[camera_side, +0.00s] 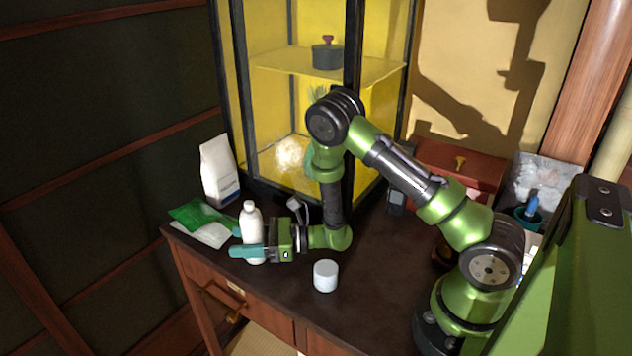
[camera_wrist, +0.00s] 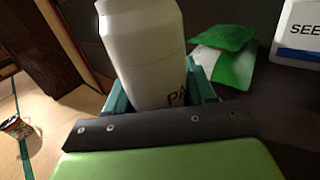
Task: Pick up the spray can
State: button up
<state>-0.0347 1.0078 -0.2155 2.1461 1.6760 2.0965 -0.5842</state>
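The spray can is a white, upright bottle-shaped can (camera_side: 252,218) near the table's front left edge. In the wrist view the white can (camera_wrist: 145,50) shows close up, with the dark letters "PA" low on its side; its top is cut off by the frame. My gripper (camera_side: 246,251) is low beside it, with its teal fingers level with the can's lower part. In the wrist view my gripper (camera_wrist: 160,92) has one finger on each side of the can. Whether the fingers press on it I cannot tell. The can's base is partly hidden by the gripper.
A green packet (camera_side: 200,215) lies just behind the can, and a white bag (camera_side: 219,172) stands behind that. A small white cylinder (camera_side: 326,275) stands to the right of my gripper. A glass cabinet (camera_side: 350,120) rises at the back. The table's front edge is close.

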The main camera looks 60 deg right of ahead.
jog(key=c, duration=0.5)
jog(key=shift+c, duration=0.3)
jog(key=shift+r, duration=0.1)
